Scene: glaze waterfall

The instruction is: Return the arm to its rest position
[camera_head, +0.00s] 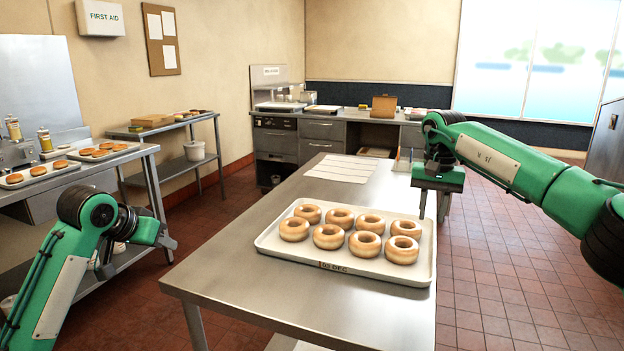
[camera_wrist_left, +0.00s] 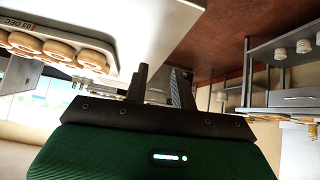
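My left arm comes in at the lower left of the head view. Its gripper (camera_head: 168,243) is beside the table's left edge, apart from the tray and holding nothing. In the left wrist view its two dark fingers (camera_wrist_left: 160,84) stand apart with an empty gap between them. My right arm reaches in from the right edge of the head view. Its gripper (camera_head: 433,206) points down by the table's right edge, just right of the tray, with its fingers apart and nothing between them.
A white tray (camera_head: 345,266) with several ring doughnuts sits on the steel table (camera_head: 230,273). White strips (camera_head: 342,168) lie farther back on it. A left counter holds trays of doughnuts (camera_head: 38,171). Red tiled floor (camera_head: 500,290) is clear to the right.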

